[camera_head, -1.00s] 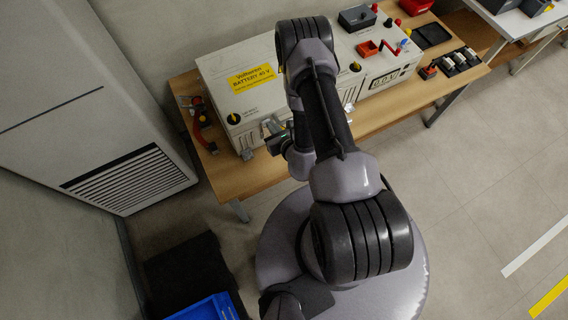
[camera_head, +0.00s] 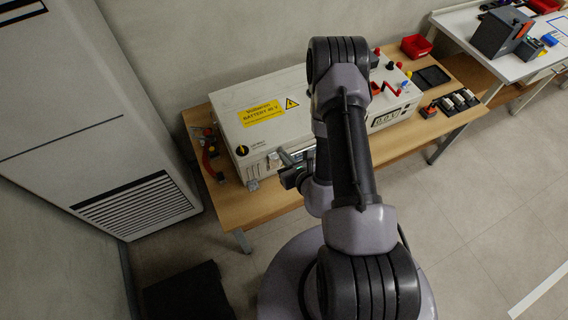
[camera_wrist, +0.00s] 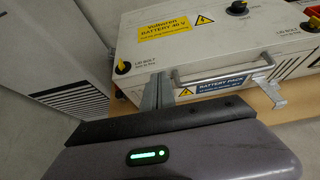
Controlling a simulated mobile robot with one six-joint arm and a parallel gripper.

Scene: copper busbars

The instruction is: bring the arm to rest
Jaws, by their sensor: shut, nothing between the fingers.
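My arm rises from my base in the middle of the head view and hides part of the white battery box (camera_head: 240,122) behind it. My gripper (camera_head: 284,158) is in front of the box's near side, close to the bench's front edge. In the wrist view my gripper's grey fingers (camera_wrist: 158,92) are together with nothing between them. They stand just in front of the box front, left of its metal handle (camera_wrist: 222,76). I cannot tell whether they touch the box. The box also shows in the wrist view (camera_wrist: 205,50), with a yellow label and a blue plate.
The box stands on a wooden bench (camera_head: 262,205). Red and black tools (camera_head: 210,155) lie at its left end. A tall white cabinet (camera_head: 85,110) stands at the left. A black mat (camera_head: 188,293) lies on the floor. The floor at the right (camera_head: 490,215) is clear.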

